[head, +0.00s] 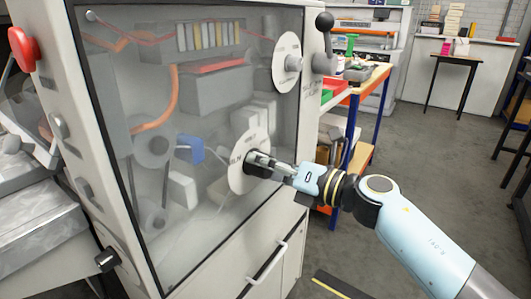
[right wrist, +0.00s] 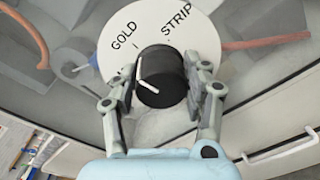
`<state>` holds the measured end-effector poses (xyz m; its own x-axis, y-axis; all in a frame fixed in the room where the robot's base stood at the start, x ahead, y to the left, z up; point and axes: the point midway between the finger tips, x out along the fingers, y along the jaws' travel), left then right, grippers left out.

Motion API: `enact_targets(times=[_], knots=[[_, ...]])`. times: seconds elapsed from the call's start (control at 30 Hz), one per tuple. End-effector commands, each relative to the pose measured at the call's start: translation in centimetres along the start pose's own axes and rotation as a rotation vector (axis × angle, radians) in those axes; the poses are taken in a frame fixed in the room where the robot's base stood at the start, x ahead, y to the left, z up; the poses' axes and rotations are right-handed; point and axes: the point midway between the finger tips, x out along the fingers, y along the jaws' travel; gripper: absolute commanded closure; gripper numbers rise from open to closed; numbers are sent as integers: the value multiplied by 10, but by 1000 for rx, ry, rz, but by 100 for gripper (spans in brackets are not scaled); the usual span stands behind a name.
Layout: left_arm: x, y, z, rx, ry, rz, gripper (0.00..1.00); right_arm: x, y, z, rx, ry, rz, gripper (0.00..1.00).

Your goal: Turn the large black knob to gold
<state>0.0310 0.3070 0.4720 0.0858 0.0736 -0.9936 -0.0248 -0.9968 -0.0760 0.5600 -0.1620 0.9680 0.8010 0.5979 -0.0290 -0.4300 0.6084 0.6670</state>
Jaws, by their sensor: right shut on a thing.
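The large black knob (right wrist: 163,72) sits on a round white plate lettered GOLD and STRIP in the right wrist view. A white line on the knob runs across its face and along its left side, ending at the plate just below the word GOLD. My right gripper (right wrist: 160,80) has one finger on each side of the knob and is shut on it. In the head view, the white plate (head: 240,176) is on the machine's clear front, low and to the right, with my right gripper (head: 262,162) against it hiding most of the knob. My left gripper is not in view.
A second white plate (head: 287,60) with a grey knob is higher on the machine, beside a black ball handle (head: 325,21). A cabinet handle (head: 268,262) juts out below. A red button (head: 22,48) is at far left. A workbench (head: 352,95) stands behind; the floor at right is open.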

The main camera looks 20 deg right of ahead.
Motion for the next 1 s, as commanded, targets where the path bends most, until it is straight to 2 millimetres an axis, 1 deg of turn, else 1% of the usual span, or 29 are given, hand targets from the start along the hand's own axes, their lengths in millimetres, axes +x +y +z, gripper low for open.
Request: enact_targets(times=[0.03,0.23,0.8,0.83,1.0], knots=[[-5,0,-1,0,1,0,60,0,2,3,23,-1,0,85],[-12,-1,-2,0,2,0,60,0,1,2,91,1,1,85],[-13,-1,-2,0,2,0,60,0,-1,1,120,2,1,85],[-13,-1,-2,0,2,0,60,0,-1,1,120,2,1,50],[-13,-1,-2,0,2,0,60,0,-1,1,120,3,1,28]])
